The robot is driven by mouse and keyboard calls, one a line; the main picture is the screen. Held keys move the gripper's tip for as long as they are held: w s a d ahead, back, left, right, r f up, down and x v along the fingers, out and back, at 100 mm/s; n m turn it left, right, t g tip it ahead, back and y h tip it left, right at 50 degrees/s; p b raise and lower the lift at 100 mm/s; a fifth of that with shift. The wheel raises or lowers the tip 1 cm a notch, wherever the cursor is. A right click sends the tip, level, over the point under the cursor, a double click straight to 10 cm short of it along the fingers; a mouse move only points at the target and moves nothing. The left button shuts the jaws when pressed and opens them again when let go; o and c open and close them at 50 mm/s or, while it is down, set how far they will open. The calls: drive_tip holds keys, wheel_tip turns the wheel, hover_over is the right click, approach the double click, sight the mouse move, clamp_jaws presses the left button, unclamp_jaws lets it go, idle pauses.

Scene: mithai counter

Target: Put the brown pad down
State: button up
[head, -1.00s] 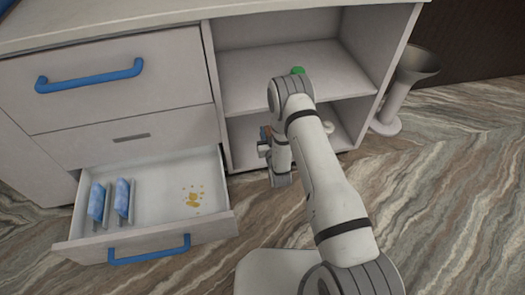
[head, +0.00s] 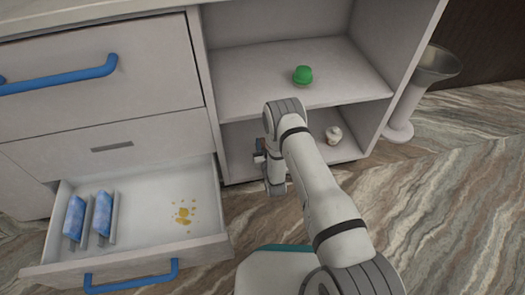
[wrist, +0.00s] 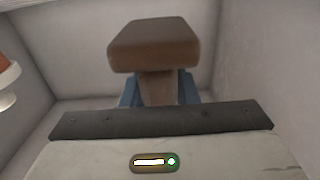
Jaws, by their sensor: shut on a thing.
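The brown pad (wrist: 153,46) shows in the wrist view as a brown block with a narrower stem below it, in front of my wrist housing. My gripper (wrist: 158,88) is shut on it, with blue finger parts on both sides of the stem. In the head view my gripper (head: 262,157) is at the left part of the lower shelf opening, mostly hidden by my own arm. The pad is hard to make out there. I cannot tell whether it touches the shelf.
An open drawer (head: 145,262) holds blue packets (head: 102,213) and yellow crumbs (head: 183,215). A green object (head: 302,75) stands on the upper shelf (head: 255,97). A small whitish object (head: 333,135) is on the lower shelf (head: 310,153). A grey funnel-topped stand (head: 400,128) is at right.

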wheel_tip(320, 180, down, 3)
drive_tip(key=shift+f+b, duration=0.1)
drive_tip(key=shift+b, duration=0.5)
drive_tip(key=o, duration=1)
drive_tip(key=shift+c, duration=0.2)
